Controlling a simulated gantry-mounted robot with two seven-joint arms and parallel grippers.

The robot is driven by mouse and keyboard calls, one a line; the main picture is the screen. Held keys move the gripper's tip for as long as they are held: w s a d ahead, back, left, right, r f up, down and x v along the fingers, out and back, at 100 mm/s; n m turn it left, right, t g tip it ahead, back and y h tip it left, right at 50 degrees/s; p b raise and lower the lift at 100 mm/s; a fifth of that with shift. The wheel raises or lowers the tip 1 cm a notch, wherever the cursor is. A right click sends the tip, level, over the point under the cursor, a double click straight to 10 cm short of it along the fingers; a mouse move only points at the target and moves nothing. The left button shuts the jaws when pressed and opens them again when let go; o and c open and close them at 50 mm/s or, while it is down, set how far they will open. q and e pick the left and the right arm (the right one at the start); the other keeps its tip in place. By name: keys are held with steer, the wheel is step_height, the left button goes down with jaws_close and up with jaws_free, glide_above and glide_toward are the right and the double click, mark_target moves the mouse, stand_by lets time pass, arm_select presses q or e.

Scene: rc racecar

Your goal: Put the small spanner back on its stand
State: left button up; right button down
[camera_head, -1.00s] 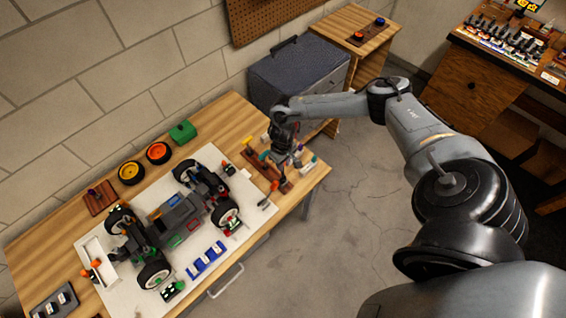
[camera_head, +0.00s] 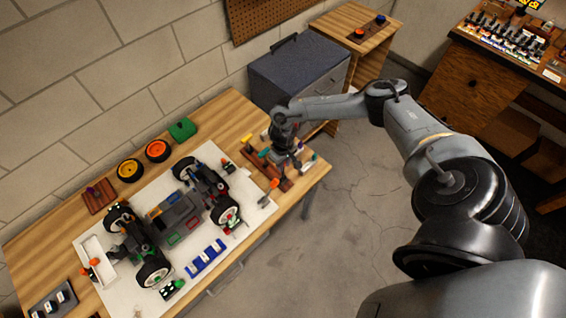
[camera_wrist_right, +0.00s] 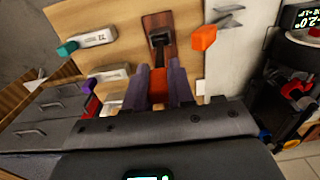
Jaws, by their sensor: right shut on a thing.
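My right gripper (camera_wrist_right: 159,85) is over the right end of the workbench; in the head view it (camera_head: 288,164) hides part of what is below it. In the right wrist view its fingers are shut on an orange-red handle, probably of the small spanner (camera_wrist_right: 159,89). A dark piece ahead of the fingers lies over a reddish-brown wooden stand (camera_wrist_right: 171,22). Whether it touches the stand I cannot tell. The brown wood also shows in the head view beside the gripper. My left gripper is not in view.
An orange-handled tool (camera_wrist_right: 203,37) lies close to the right of the fingers. Grey tools with teal (camera_wrist_right: 67,48) and purple ends lie to the left. The racecar (camera_head: 180,215) stands on a white mat (camera_head: 120,295). The bench's front edge is near.

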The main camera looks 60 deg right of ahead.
steer(key=shift+f, duration=0.45)
steer(key=shift+f+b, duration=0.35)
steer(key=shift+f, duration=0.1)
steer(key=c, duration=0.9)
jaws_free()
steer(key=shift+r, duration=0.45)
step_height(320, 180, up, 10)
steer(key=shift+b, duration=0.6)
